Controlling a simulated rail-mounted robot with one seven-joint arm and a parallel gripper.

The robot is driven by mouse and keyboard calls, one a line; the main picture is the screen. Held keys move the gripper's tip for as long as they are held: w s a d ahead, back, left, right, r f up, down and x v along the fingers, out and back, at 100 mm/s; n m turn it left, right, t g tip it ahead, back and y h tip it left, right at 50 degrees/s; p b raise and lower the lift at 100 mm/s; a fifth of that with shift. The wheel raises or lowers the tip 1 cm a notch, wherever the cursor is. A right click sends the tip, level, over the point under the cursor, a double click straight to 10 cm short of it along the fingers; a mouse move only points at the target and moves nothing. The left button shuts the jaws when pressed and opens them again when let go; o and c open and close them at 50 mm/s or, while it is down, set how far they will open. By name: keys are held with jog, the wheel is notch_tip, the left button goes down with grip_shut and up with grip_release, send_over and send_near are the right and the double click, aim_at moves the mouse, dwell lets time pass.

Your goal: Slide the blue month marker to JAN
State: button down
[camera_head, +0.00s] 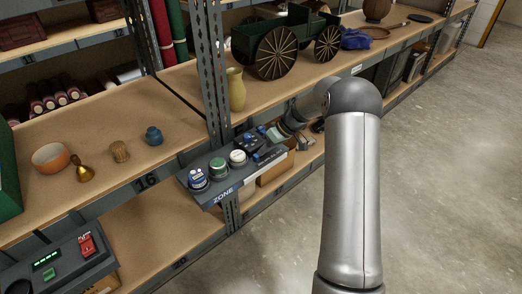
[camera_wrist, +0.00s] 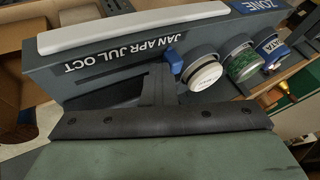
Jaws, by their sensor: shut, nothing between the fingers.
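The dark grey control panel (camera_head: 225,180) stands out from the shelf front in the head view. In the wrist view its face (camera_wrist: 45,75) carries a row of white month labels (camera_wrist: 120,52), JAN APR JUL OCT. The blue month marker (camera_wrist: 175,62) sits at the right end of that row, near the knobs. My gripper (camera_wrist: 157,85) is shut and empty, its fingertips at the panel just left of and below the marker. I cannot tell whether they touch it. In the head view my wrist partly covers the panel's far end.
A white knob (camera_wrist: 204,72), a green knob (camera_wrist: 242,64) and a blue knob (camera_wrist: 273,53) stand close to the marker's right. A pale bar (camera_wrist: 130,28) runs along the panel's upper edge. A steel shelf post (camera_head: 214,90) rises behind the panel. The floor (camera_head: 450,170) is clear.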

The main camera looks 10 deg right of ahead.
aim_at(273, 152)
jog(key=shift+s+a+f, duration=0.1)
jog(key=shift+s+a, duration=0.05)
jog(key=shift+a, duration=0.05)
jog(key=shift+w+d, duration=0.3)
jog(key=shift+d, duration=0.2)
jog(key=w+d, duration=0.1)
jog(key=d, duration=0.2)
jog(key=shift+w, duration=0.35)
jog(key=v, duration=1)
jog(key=s+a+r+m+g+h+p, duration=0.1)
jog(key=s+a+r+m+h+p, duration=0.1)
jog(key=s+a+r+p, duration=0.7)
jog(key=s+a+r+m+h+p, duration=0.1)
jog(key=s+a+r+h+p, duration=0.1)
jog(key=s+r, duration=0.55)
jog(key=s+a+r+m+h+p, duration=0.25)
jog(key=s+r, duration=0.25)
jog(key=s, duration=0.5)
jog(key=s+m+p, duration=0.1)
jog(key=s+p, duration=0.2)
jog(key=s, duration=1)
jog(key=shift+r+p, duration=0.25)
jog(key=shift+p, duration=0.05)
